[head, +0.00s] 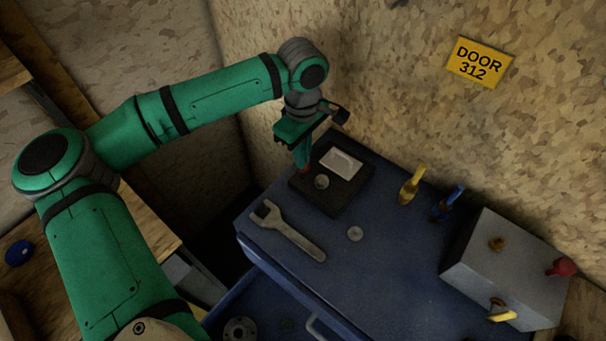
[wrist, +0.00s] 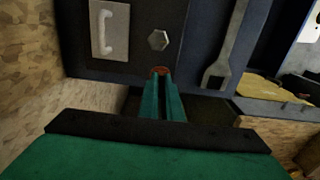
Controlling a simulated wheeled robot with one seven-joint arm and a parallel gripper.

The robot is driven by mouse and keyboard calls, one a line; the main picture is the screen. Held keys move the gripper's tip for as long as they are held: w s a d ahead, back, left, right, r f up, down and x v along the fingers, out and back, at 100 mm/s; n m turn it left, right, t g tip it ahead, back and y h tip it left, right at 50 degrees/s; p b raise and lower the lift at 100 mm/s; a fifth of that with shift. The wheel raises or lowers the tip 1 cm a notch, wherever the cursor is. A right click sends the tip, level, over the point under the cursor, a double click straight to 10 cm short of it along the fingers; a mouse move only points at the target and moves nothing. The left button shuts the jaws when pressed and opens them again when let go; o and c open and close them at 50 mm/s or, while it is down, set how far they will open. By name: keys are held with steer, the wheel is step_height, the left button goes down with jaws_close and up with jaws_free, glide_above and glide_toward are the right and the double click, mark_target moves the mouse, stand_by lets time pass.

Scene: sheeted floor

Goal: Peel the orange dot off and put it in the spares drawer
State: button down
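The orange dot (head: 305,170) is a small red-orange spot at the near-left edge of a black plate (head: 346,202) on the blue cabinet top. It also shows in the wrist view (wrist: 160,70), right at my fingertips. My gripper (head: 303,163) points down at it, its two green fingers close together and apparently shut on the dot. The fingers partly cover the dot. I cannot tell whether it still touches the plate. A blue drawer (head: 262,296) stands pulled out at the cabinet's front; no label is readable on it.
The plate carries a pale handled panel (head: 341,163) and a hex nut (head: 322,182). A wrench (head: 288,231) and a grey disc (head: 355,233) lie nearby. Yellow (head: 411,186) and blue (head: 448,202) clips and a grey box (head: 505,268) are to the right. A metal flange (head: 240,328) lies in the drawer.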

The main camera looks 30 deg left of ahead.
steer(key=shift+r, duration=0.15)
steer(key=shift+w+r, duration=0.1)
steer(key=shift+r, duration=1.8)
steer(key=shift+a, duration=0.1)
